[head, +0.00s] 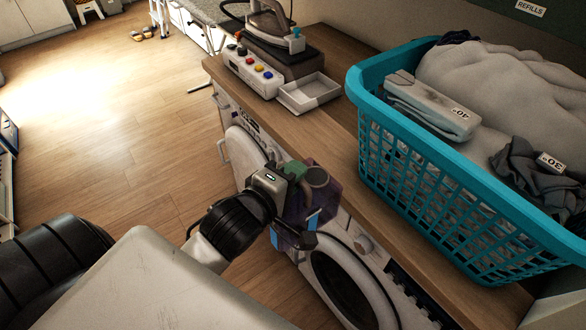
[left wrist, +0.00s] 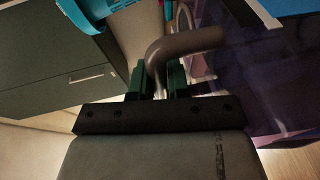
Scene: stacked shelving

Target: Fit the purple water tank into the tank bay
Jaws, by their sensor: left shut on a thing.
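The purple water tank (head: 325,196) is a see-through purple body with a grey-brown bent handle. In the head view it hangs in front of the washer fronts, beside the counter edge. My left gripper (head: 290,180) is shut on its handle and partly hides the tank. In the left wrist view the handle (left wrist: 185,45) runs between the green fingers of my gripper (left wrist: 160,80), and the tank body (left wrist: 255,85) is at the right. I cannot tell for sure where the tank bay is. A shallow white open-topped tray (head: 310,92) sits beside the ironing unit. My right gripper is out of view.
The ironing unit (head: 280,55) with a button panel (head: 250,70) stands at the counter's far end. A teal laundry basket (head: 450,190) with cloths fills the counter's right part. Washers (head: 340,275) stand below. The wooden floor (head: 120,130) at left is open.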

